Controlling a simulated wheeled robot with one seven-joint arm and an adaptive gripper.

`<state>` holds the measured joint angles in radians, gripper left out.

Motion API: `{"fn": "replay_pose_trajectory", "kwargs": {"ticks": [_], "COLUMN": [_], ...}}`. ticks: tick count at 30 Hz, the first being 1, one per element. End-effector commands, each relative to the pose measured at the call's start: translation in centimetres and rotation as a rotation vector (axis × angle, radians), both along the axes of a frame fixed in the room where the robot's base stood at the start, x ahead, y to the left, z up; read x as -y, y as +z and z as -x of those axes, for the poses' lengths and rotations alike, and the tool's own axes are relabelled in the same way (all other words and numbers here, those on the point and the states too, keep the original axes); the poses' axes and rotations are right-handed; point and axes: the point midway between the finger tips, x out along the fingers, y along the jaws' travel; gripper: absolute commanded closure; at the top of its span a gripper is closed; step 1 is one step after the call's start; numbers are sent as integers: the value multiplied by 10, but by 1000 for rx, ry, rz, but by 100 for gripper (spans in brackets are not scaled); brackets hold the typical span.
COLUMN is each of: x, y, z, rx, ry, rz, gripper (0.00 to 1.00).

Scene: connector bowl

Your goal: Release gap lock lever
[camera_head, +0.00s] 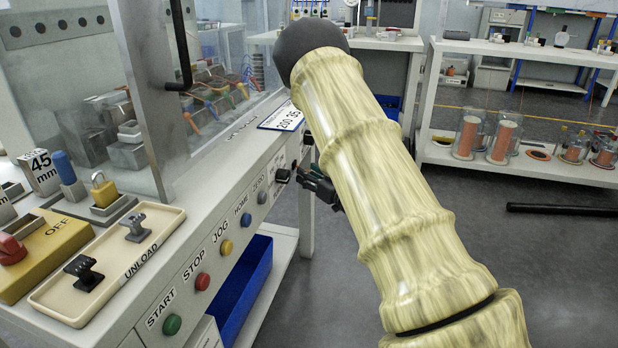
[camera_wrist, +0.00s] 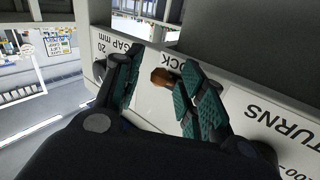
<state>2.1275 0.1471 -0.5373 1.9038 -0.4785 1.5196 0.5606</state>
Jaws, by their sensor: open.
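My gripper (camera_head: 318,184) is at the front panel of the machine bench, partly hidden behind my arm in the head view. In the wrist view my gripper (camera_wrist: 160,70) is open, with a green-padded finger on each side. A brown lever knob (camera_wrist: 162,77) shows between the fingers, closer to the right one, below a label ending in "OCK". A gap shows on the left side of the knob; I cannot tell whether the right finger touches it. The lever is not distinguishable in the head view.
The bench panel has a row of buttons, including a green START button (camera_head: 172,324) and a red STOP button (camera_head: 202,281). An unload tray (camera_head: 150,222) holds two dark parts. A blue bin (camera_head: 243,285) sits below. Floor to the right is mostly clear.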

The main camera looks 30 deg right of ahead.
Motion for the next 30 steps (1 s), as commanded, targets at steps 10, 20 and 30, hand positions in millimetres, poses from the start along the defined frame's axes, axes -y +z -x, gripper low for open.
{"fn": "replay_pose_trajectory", "kwargs": {"ticks": [10, 20, 30], "x": [0, 2, 5], "y": [0, 1, 8], "z": [-2, -2, 0], "rx": [0, 1, -33], "ry": [0, -3, -8], "rz": [0, 0, 29], "gripper": [63, 100, 100]}}
